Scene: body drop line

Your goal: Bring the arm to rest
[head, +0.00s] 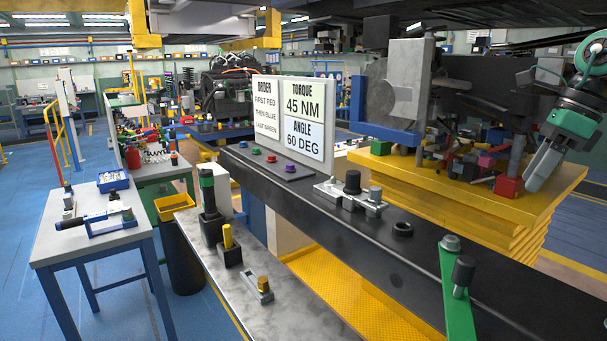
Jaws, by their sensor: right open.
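My right arm comes in at the right edge of the head view, grey with green bands. Its right gripper (541,172) points down and left, above the right end of the yellow stepped platform (468,205). I see nothing held in it, and it is open. A red block (508,187) sits close to the left of the fingers; whether they touch is unclear. My left gripper is not in view.
A long black beam (330,208) runs across the middle, carrying bolts, a metal bracket (350,193) and a green lever (456,290). A grey bench (232,265) with tools stands in front. A sign (303,121) stands behind the beam. Blue floor is open at left.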

